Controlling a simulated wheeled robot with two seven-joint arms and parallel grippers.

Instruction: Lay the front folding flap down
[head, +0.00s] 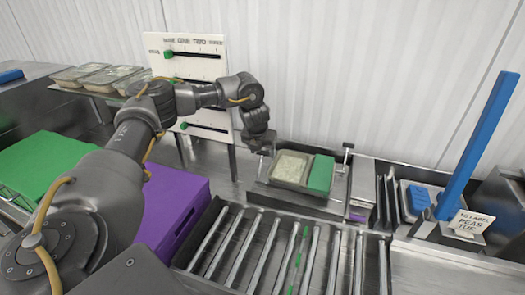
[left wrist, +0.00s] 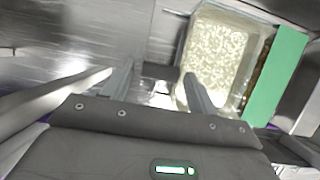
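My left gripper (head: 262,150) is at the left back corner of a metal stand (head: 325,206), beside a tray of rice (head: 291,167). In the left wrist view its two fingers (left wrist: 157,85) are apart. A small dark bar (left wrist: 160,72) shows between or beyond them; I cannot tell whether they touch it. The rice tray (left wrist: 222,55) is right of the fingers, with a green panel (left wrist: 276,78) along its right side. The green panel (head: 320,173) also shows in the head view. I cannot clearly pick out the front folding flap. My right gripper is out of view.
A small T-shaped handle (head: 347,147) stands at the stand's back right. A roller conveyor (head: 285,250) runs in front. A purple box (head: 178,205) is left, under my arm. A blue post (head: 480,145) and a label sign (head: 468,223) stand right. A slider board (head: 200,50) stands behind.

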